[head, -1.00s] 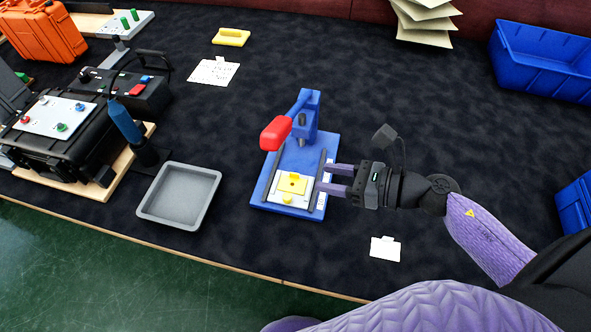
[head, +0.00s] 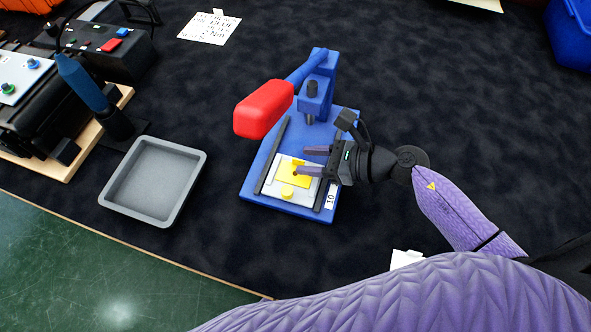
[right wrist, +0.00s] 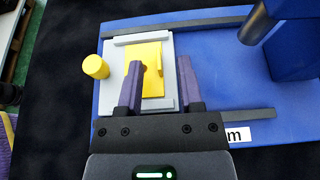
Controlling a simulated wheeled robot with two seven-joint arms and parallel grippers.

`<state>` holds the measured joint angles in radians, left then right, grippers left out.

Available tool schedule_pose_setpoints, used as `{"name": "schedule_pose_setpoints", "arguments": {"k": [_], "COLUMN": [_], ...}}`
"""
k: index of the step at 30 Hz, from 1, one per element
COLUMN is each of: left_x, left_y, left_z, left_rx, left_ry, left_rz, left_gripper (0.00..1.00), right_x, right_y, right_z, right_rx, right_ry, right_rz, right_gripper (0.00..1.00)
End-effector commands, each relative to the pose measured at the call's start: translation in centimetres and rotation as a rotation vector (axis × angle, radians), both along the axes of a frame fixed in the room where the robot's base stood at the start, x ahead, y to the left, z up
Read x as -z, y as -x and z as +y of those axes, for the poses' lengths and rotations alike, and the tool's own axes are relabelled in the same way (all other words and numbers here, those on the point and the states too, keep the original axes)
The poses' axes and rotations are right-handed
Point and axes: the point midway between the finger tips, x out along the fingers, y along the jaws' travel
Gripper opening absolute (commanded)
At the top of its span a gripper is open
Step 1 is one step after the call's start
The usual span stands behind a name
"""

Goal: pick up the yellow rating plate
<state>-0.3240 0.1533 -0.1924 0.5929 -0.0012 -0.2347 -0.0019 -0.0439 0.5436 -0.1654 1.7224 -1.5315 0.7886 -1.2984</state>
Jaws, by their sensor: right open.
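The yellow rating plate (head: 290,177) lies on a white fixture (head: 270,186) on the blue base of a press (head: 262,195) with a red handle (head: 263,109). A small yellow knob (head: 287,192) sits at the fixture's near edge. In the right wrist view the plate (right wrist: 152,82) lies flat, and the yellow knob (right wrist: 95,66) is to its left. My right gripper (head: 308,160) is open and empty. Its fingers hover over the plate's right side; in the right wrist view one finger overlaps the plate's near edge and the other is to its right. My left gripper is not seen.
A grey tray (head: 152,181) stands left of the press. Black equipment with buttons (head: 100,45) is at the upper left. A white card (head: 209,27) lies behind, and a blue bin (head: 570,35) is at the far right. Dark mat is free right of the press.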

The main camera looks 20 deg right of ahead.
Motion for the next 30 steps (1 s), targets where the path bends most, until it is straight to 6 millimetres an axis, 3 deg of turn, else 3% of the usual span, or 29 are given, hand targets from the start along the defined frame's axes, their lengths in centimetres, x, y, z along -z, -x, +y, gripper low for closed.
{"name": "schedule_pose_setpoints", "arguments": {"k": [3, 10, 15, 17, 30], "left_x": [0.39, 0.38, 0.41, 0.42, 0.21], "left_y": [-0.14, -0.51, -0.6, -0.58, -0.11], "left_z": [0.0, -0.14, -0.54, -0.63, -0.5], "left_rx": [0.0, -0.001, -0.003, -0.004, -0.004], "left_ry": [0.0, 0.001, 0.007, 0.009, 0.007], "left_rz": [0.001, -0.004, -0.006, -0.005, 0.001], "left_gripper": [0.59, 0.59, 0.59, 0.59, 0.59], "right_x": [0.7, 0.65, 0.66, 0.66, 0.42], "right_y": [-0.75, -0.84, -0.82, -0.82, -0.81], "right_z": [1.24, 1.39, 1.37, 1.37, 1.36], "right_rx": [0.001, 0.0, -0.001, -0.001, 0.0], "right_ry": [-0.002, -0.001, -0.002, -0.002, -0.001], "right_rz": [0.001, 0.0, 0.001, 0.001, -0.001], "right_gripper": [0.47, 0.45, 0.09, 0.0, 0.0]}}
